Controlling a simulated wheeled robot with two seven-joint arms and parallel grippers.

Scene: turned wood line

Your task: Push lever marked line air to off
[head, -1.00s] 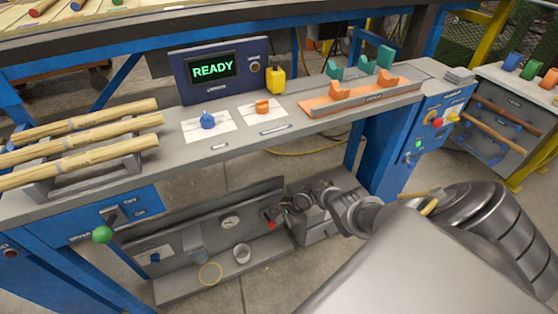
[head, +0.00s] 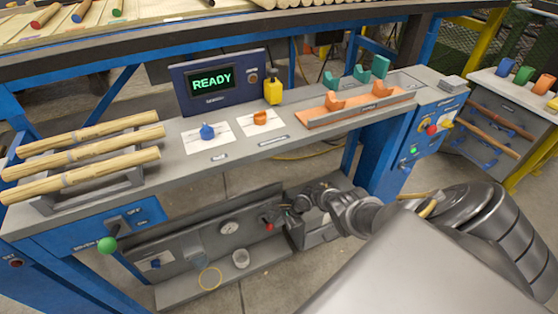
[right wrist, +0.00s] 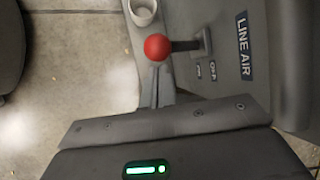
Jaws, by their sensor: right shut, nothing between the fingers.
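The line air lever has a red ball knob (right wrist: 157,47) on a short dark stem in the right wrist view. The lever sticks out from a grey panel beside the LINE AIR label (right wrist: 243,47). Two small position marks sit by its base, too small to read surely. In the head view the red knob (head: 268,226) is on the low panel under the bench. My right gripper (right wrist: 158,72) is shut and empty, its tips close by the knob; I cannot tell whether they touch. It also shows in the head view (head: 283,213), partly blurred into the panel. My left gripper is out of view.
The low panel carries a gauge (head: 229,227); a white cup (head: 240,259) and a yellow ring (head: 210,278) are by its shelf. A green-knobbed lever (head: 107,245) is on the bench front at left. The bench above holds wooden spindles (head: 82,155) and a READY screen (head: 212,80).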

